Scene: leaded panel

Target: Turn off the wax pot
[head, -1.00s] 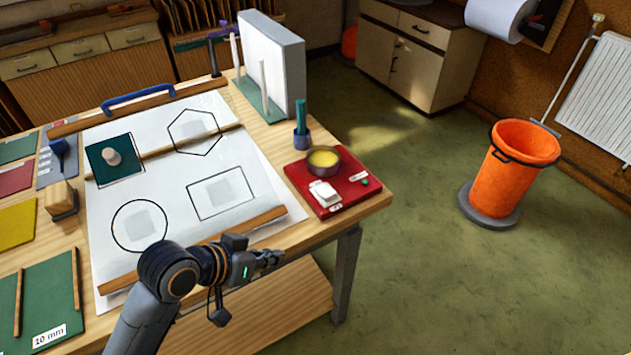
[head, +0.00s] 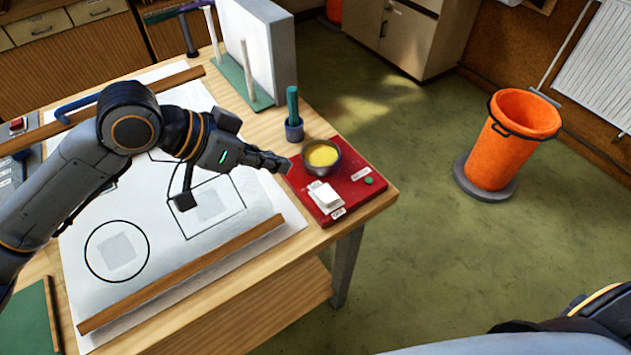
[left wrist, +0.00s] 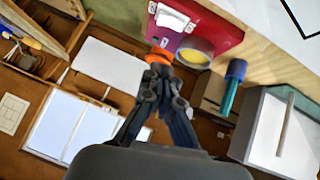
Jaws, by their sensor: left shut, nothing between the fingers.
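The wax pot (head: 333,166) is a dark round pot of yellow wax on a red base (head: 306,207) at the table's right corner. On the base are a white rocker switch (head: 325,197) with small labels and a green spot (head: 369,181). My left gripper (head: 288,165) is shut and empty, just left of the pot and near the base's left edge; I cannot tell whether it touches. The left wrist view shows its closed fingers (left wrist: 160,80) pointing toward the base, with the pot (left wrist: 195,52) and switch (left wrist: 172,18) beyond. My right gripper is not in view.
A dark blue holder with a green stick (head: 293,120) stands behind the pot. A white upright block (head: 250,50) and thin posts on a green board are further back. A paper sheet (head: 200,245) and wooden strips lie left. An orange bin (head: 510,140) stands on the floor.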

